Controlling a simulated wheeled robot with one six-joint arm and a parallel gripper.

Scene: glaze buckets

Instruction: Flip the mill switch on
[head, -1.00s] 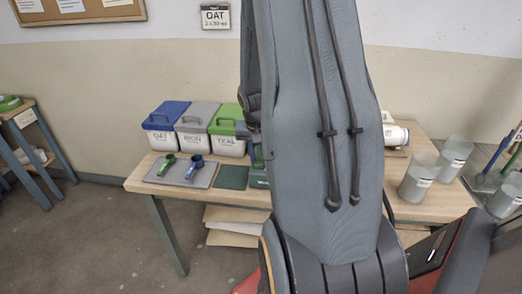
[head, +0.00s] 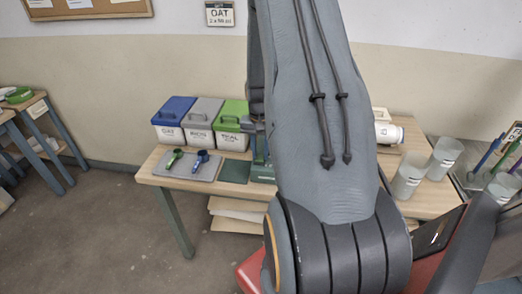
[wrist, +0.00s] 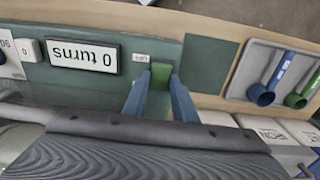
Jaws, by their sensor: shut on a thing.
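The mill shows in the wrist view as a teal-green body (wrist: 100,80) with a "0 turns" display (wrist: 82,57). A small white part (wrist: 29,49) sits beside the display at the left; I cannot tell whether it is the switch. My gripper (wrist: 159,86) has its two blue fingers at a green piece (wrist: 160,73), with this piece between them. A small white label (wrist: 141,57) is beside that piece. In the head view my arm hides the gripper and most of the mill; only a green edge (head: 262,173) shows.
Blue-, grey- and green-lidded buckets (head: 202,137) stand on the table (head: 160,181). A grey tray (head: 212,171) holds a green scoop (head: 174,158) and a blue scoop (head: 200,161). Clear cylinders (head: 408,178) stand at the right.

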